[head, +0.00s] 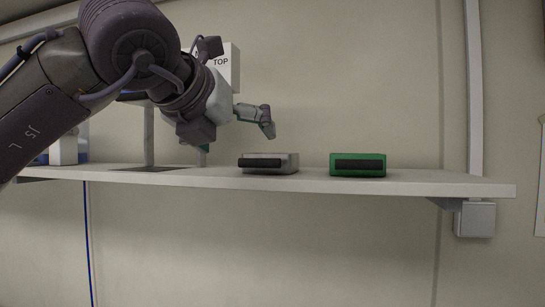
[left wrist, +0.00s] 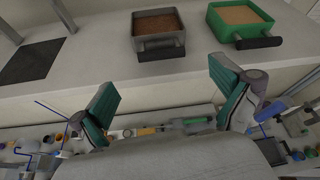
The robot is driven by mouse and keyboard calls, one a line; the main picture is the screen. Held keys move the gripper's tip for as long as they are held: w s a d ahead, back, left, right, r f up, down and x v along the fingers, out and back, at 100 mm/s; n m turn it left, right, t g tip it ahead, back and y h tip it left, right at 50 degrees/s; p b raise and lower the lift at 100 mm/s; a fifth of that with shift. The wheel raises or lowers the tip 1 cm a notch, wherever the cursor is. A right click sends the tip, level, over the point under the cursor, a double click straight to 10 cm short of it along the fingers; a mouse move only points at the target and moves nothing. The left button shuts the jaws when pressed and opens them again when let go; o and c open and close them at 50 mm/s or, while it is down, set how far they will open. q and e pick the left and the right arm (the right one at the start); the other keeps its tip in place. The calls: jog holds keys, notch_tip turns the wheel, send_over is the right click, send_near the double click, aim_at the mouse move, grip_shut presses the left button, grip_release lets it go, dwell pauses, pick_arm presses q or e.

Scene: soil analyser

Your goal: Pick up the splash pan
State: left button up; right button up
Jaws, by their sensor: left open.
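Two small open pans with black front handles sit side by side on the white shelf (head: 410,182). The grey pan (head: 287,162) is on the left and the green pan (head: 372,172) on the right. The frames do not show which is the splash pan. In the left wrist view the grey pan (left wrist: 144,31) and green pan (left wrist: 258,21) each hold brown material. My left gripper (head: 267,124) is above the shelf, just above the grey pan in the head view. Its teal-padded fingers (left wrist: 166,88) are spread apart with nothing between them. My right gripper is out of view.
A white box marked TOP (head: 228,64) shows behind my left arm. A dark square patch (left wrist: 30,60) lies on the shelf left of the grey pan. Many small, blurred items show below the shelf edge in the wrist view. The shelf is clear right of the green pan.

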aim_at(257, 156)
pick_arm(q)
jog(key=p+x, duration=0.5)
jog(key=x, duration=0.4)
jog(key=shift+w, duration=0.4)
jog(key=shift+w+f, duration=0.1)
jog(key=shift+w, duration=0.05)
jog(key=shift+d, duration=0.1)
jog(key=c, duration=1.1)
jog(key=shift+c, duration=0.5)
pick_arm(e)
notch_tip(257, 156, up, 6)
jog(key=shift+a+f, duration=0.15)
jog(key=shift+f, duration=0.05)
